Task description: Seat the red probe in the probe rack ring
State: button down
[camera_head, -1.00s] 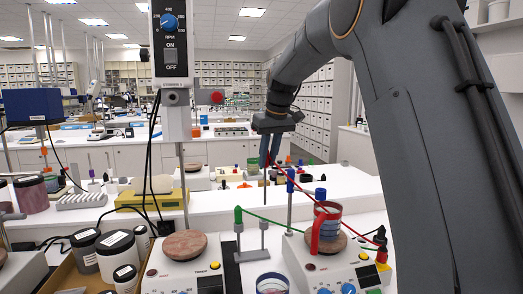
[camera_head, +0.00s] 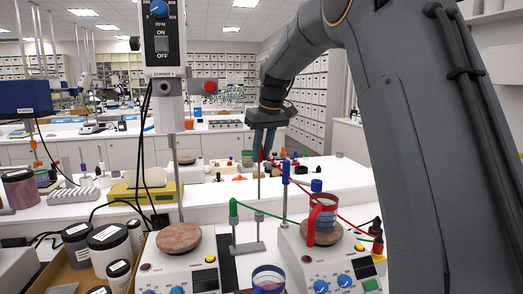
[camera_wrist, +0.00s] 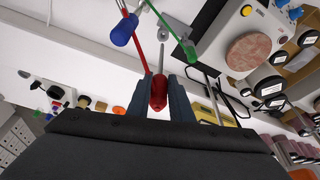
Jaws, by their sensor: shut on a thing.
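The red probe (camera_wrist: 158,92) is held between the two fingers of my gripper (camera_head: 265,150). Its thin metal rod points away from the fingers in the wrist view. In the head view my gripper is raised above the bench, and the rod hangs about upright below it. The probe rack stands below, with a grey base (camera_head: 247,249) and slim posts. A green-handled probe (camera_head: 233,207) and a blue-handled probe (camera_head: 285,174) stand at the rack. The rod tip appears close to the rack's grey ring (camera_wrist: 174,29) in the wrist view; I cannot tell whether they touch.
Another hotplate (camera_head: 180,268) stands left of the rack. Lidded jars (camera_head: 110,248) crowd the left.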

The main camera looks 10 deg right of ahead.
aim_at(259, 173)
jog(key=shift+f+b, duration=0.8)
jog(key=shift+f, duration=1.1)
jog(key=shift+p, duration=0.65)
dwell(0.4)
notch_tip(259, 173, down, 7)
jog(key=b, duration=0.3)
dwell(2.8)
jog(key=shift+r, duration=0.1)
